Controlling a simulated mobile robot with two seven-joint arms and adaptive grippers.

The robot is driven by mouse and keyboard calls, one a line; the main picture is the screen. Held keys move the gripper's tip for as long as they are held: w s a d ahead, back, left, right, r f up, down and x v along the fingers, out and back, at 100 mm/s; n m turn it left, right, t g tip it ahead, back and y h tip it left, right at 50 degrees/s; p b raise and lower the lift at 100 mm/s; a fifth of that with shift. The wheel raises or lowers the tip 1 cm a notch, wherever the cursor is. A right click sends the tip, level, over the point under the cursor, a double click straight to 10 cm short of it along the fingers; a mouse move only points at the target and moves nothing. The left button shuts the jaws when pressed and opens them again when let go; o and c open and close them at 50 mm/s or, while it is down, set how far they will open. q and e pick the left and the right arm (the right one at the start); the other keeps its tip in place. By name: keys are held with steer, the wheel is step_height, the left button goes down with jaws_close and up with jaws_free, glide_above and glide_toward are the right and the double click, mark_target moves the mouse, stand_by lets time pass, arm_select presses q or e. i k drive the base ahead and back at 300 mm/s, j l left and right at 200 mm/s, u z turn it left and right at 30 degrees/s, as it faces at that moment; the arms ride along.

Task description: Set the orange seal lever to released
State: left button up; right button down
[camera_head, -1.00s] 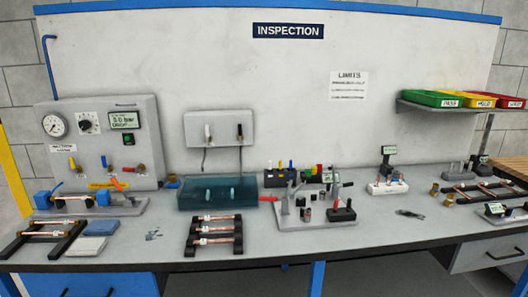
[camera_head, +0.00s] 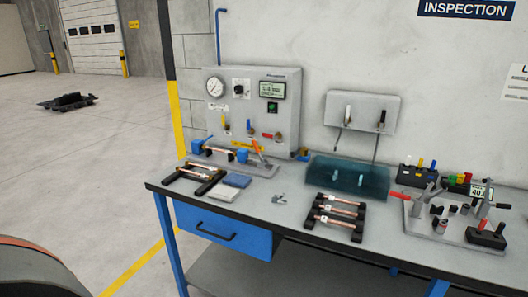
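The orange seal lever (camera_head: 258,147) stands at the right end of a low grey test fixture (camera_head: 262,169) on the bench. Its handle tilts up and to the left. A copper tube (camera_head: 219,151) lies in the fixture between two blue blocks (camera_head: 199,146). Behind it stands a grey test panel (camera_head: 244,101) with a round gauge, a dial, a small display and several small coloured valve handles. The print on the display is too small to read surely. Neither of my grippers shows in the view.
A teal tank (camera_head: 334,176) and another tube rack (camera_head: 337,217) stand to the right. Open floor (camera_head: 110,165) lies left of the bench.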

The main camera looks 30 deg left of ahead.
mark_target(254, 142)
steer(key=i+j+u, duration=0.15)
steer(key=i+u, duration=0.75)
steer(key=k+j, duration=0.05)
